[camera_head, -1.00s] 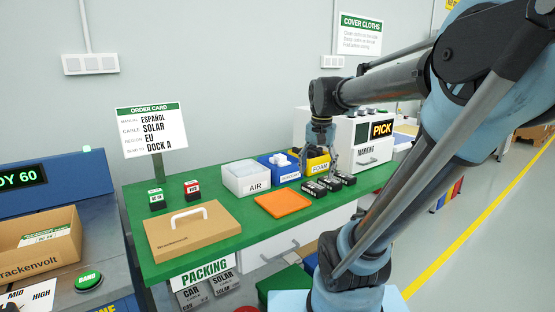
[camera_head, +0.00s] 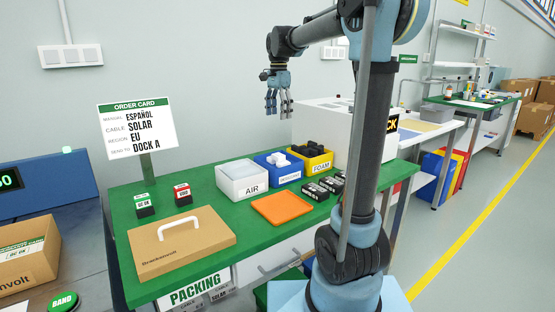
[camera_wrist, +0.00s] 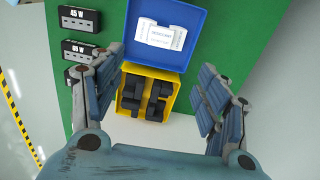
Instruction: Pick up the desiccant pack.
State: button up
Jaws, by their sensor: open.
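White desiccant packs (camera_wrist: 160,34) lie in a blue bin (camera_wrist: 147,62) in the wrist view, with lettering on the one on top. In the head view the white packs (camera_head: 279,160) show in the blue bin (camera_head: 285,179) on the green bench. My gripper (camera_head: 279,112) hangs in the air above the bench, well clear of the bins. In the wrist view my gripper (camera_wrist: 160,75) is open and empty, its fingers spread left and right. A yellow foam bin (camera_wrist: 170,103) with dark blocks lies between them in that view, and the blue bin is above it.
A white AIR bin (camera_head: 242,188) stands left of the blue bin. The orange tray (camera_head: 281,209) and brown Brackenvolt box (camera_head: 182,246) are in front. Several black blocks (camera_head: 316,191) lie by the foam bin. A white cabinet (camera_head: 325,132) stands behind.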

aim_at(277, 155)
jog(key=f, duration=1.7)
jog(key=shift+a+f, duration=0.1)
jog(key=shift+a, duration=0.15)
jog(key=shift+c, duration=0.5)
jog(key=c, duration=0.9)
